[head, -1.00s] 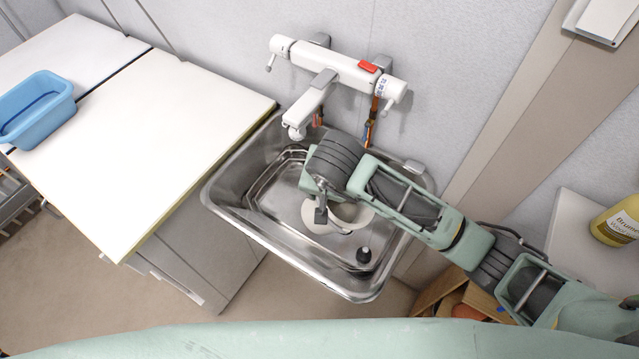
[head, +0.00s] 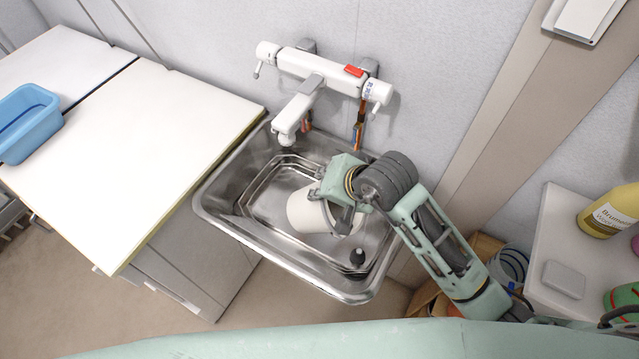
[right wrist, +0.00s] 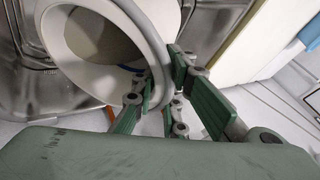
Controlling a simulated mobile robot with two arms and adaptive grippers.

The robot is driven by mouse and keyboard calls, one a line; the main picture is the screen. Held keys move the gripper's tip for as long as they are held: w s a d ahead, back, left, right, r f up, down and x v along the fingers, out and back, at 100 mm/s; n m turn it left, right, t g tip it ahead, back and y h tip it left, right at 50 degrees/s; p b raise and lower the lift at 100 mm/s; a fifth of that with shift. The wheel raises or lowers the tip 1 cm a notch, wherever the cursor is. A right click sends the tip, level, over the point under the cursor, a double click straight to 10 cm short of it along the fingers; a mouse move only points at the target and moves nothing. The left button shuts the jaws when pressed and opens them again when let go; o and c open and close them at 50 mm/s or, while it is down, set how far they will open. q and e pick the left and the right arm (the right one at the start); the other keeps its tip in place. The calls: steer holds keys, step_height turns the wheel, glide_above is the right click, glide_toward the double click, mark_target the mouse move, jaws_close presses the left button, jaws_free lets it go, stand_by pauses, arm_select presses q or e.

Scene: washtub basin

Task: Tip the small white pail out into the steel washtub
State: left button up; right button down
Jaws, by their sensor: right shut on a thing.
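The small white pail (head: 306,212) is over the steel washtub (head: 232,192), inside its outline in the head view. It is tipped well over, with its bottom to the left and its mouth to the right. My right gripper (head: 340,208) is at the mouth side. In the right wrist view, its green fingers (right wrist: 161,78) are shut on the rim of the pail (right wrist: 70,60). The mouth faces that camera and shows a pale inside; I cannot tell whether anything is in it. My left gripper is out of view.
A white wall tap (head: 300,113) reaches over the back of the tub. A dark stopper (head: 357,257) is at the front right. A white counter (head: 130,150) with a blue basin (head: 28,122) adjoins on the left.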

steer(key=shift+s+d+r+t+y+b, duration=0.1)
steer(key=shift+d+r+t+y+b, duration=0.2)
steer(key=shift+d+y+b, duration=0.35)
steer(key=s+d+r+m+t+y+b, duration=0.1)
steer(key=d+y+b, duration=0.4)
steer(key=b, duration=0.7)
steer(key=shift+s+d+r+m+t, duration=0.35)
steer(key=shift+s+r+m+t, duration=0.05)
steer(key=shift+r+t, duration=0.45)
stand_by(1.6)
stand_by(1.1)
